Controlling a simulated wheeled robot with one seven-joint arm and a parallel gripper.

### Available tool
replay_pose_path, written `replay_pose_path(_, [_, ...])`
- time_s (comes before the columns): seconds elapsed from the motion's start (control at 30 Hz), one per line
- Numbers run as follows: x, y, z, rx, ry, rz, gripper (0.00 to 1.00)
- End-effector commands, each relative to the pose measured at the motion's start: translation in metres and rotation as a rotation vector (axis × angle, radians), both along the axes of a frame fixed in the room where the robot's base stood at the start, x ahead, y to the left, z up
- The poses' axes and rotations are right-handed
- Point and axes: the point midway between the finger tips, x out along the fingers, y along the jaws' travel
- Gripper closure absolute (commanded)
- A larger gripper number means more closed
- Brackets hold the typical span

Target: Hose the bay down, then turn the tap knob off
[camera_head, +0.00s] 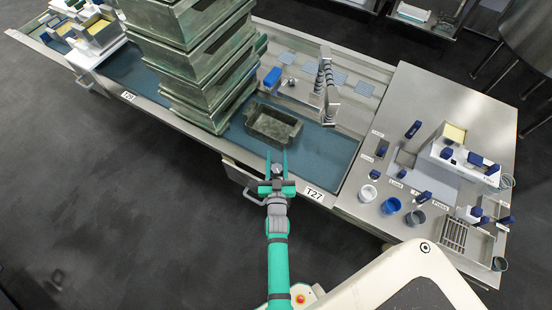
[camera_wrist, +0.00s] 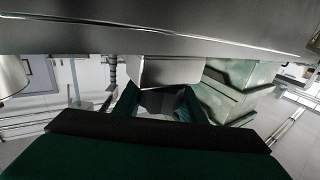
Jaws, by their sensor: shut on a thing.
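My gripper (camera_head: 277,160) is at the front edge of the wash bay, beside the T27 label. Its green fingers stand either side of a small grey round piece, which looks like the tap knob (camera_head: 277,170). In the wrist view the fingers (camera_wrist: 158,104) close around a dark grey piece under a metal block; its shape and turn are unclear. The bay (camera_head: 335,155) has a blue floor with a grey-green mould (camera_head: 272,125) on it. A spring-coiled hose (camera_head: 326,78) stands at the back of the bay, apart from my gripper. No water is visible.
Tall stacked grey-green crates (camera_head: 205,75) stand left of the mould. A blue block (camera_head: 272,77) lies behind it. The steel worktop (camera_head: 420,95) at right carries cups, labels and a white press unit (camera_head: 465,160). The dark floor (camera_head: 110,190) at left is clear.

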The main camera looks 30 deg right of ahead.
Motion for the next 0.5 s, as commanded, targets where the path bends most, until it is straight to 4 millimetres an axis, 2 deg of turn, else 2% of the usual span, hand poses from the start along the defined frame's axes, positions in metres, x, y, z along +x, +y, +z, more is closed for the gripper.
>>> replay_pose_path(0.5, [-0.0041,-0.0041,-0.001,0.002,0.0,-0.117,0.86])
